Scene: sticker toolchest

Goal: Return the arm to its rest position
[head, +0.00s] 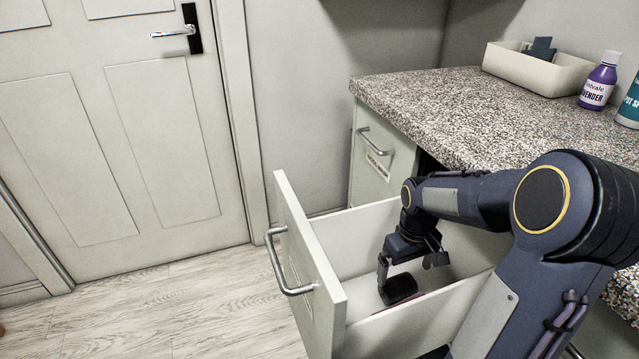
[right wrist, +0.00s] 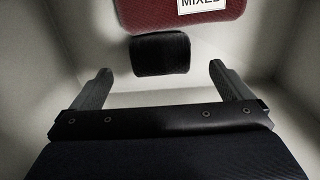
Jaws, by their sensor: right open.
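My right arm reaches down into an open drawer (head: 310,262). My right gripper (head: 412,268) is inside the drawer, open, with nothing between its fingers. In the right wrist view its two fingers (right wrist: 160,72) stand wide apart. A small black cylinder-like object (head: 400,289) lies below the gripper; it also shows in the wrist view (right wrist: 160,54), just beyond the gap between the fingers. Next to it is a dark red object (right wrist: 180,14) with a white label reading "MIXED", partly cut off by the frame. My left gripper is not in view.
The drawer walls stand close around the gripper. A speckled countertop (head: 440,108) lies above, with a cream bin (head: 540,72) and a purple bottle (head: 598,82). A closed cabinet drawer (head: 378,165) is behind. Floor (head: 180,310) to the left is clear, before a door (head: 120,130).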

